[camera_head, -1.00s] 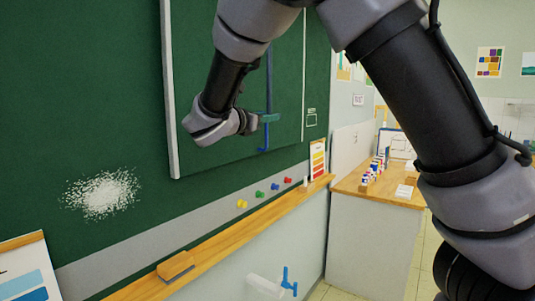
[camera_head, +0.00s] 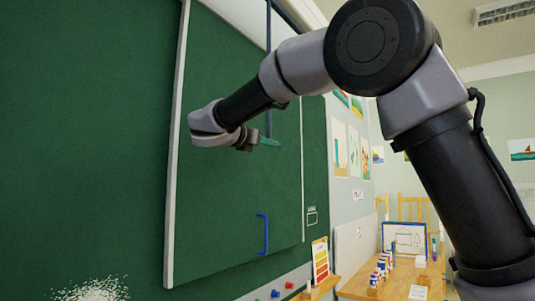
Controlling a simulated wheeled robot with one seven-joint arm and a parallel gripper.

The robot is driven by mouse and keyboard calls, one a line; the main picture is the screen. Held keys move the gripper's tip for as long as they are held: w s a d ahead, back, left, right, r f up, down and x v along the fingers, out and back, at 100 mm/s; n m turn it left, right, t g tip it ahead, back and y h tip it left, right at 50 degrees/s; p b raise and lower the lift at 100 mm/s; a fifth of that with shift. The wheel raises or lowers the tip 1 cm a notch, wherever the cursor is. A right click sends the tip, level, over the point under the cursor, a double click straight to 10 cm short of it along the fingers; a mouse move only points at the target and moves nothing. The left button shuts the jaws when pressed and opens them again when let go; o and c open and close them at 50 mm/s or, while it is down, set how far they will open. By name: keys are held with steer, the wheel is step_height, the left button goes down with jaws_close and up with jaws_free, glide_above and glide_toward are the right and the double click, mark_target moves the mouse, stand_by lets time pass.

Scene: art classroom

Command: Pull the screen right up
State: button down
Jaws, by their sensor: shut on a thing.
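My gripper (camera_head: 260,140) is shut on a small teal grip (camera_head: 270,142) in front of the green board. The fingers are mostly hidden behind my wrist. A thin dark strap (camera_head: 268,50) runs straight up from above the grip toward the top of the picture. No spread screen sheet can be made out; I cannot tell where the screen itself lies.
A framed green board panel (camera_head: 235,195) with a blue handle (camera_head: 264,234) stands close behind my gripper. A dark bar (camera_head: 288,14) crosses the top. A wooden-topped counter (camera_head: 352,286) with paint bottles is at lower right.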

steer(key=shift+w+d+r, duration=0.1)
steer(key=shift+r, duration=0.25)
steer(key=c, duration=0.8)
jaws_free()
steer(key=shift+f, duration=0.1)
steer(key=shift+s+a, duration=0.3)
steer(key=shift+s, duration=0.1)
steer(key=v, duration=1)
